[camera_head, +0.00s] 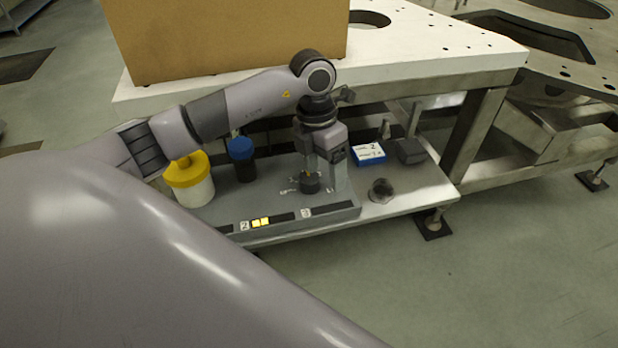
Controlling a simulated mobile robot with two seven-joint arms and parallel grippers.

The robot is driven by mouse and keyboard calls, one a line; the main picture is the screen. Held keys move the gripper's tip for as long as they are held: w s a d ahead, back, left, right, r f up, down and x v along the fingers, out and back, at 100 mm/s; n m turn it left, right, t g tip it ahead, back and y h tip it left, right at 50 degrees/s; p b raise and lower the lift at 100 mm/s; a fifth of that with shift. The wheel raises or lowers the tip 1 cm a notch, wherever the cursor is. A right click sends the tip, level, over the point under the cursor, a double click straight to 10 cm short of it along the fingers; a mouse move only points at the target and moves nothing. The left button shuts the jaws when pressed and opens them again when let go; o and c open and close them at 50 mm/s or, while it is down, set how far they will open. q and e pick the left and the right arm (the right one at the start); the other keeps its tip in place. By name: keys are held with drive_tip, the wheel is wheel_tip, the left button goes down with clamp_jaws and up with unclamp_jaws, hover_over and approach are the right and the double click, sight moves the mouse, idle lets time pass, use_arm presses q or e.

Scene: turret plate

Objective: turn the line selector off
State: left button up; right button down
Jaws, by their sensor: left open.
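The line selector (310,184) is a dark round knob with a small yellow mark. It stands on a grey panel (270,209) on the low shelf, with small white markings around it. My left gripper (326,184) points down over the knob, with its fingers apart. One finger is by the knob and the other is to its right; I cannot tell whether they touch it. Along the panel's front edge are number labels 2 and 3 and two lit yellow squares (260,222). My right gripper is not in view.
A yellow-lidded white jar (194,190) and a blue-lidded dark jar (242,165) stand left of the gripper. A blue-and-white box (368,153), a dark grey block (410,151) and a metal part (381,190) lie right. A cardboard box (225,40) sits on the white table above.

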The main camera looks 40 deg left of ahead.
sight(309, 177)
use_arm(q)
drive_tip(key=shift+y, duration=0.9)
drive_tip(key=a, duration=0.1)
drive_tip(key=a+r, duration=0.1)
drive_tip(key=w+a, duration=0.1)
drive_tip(key=a, duration=0.1)
drive_tip(key=shift+r, duration=0.2)
drive_tip(key=shift+a+f+n, duration=0.15)
drive_tip(key=shift+f+n, duration=0.05)
drive_tip(key=shift+n, duration=0.1)
wheel_tip(309, 177, down, 7)
drive_tip(key=shift+r, duration=0.2)
drive_tip(key=c, duration=1.1)
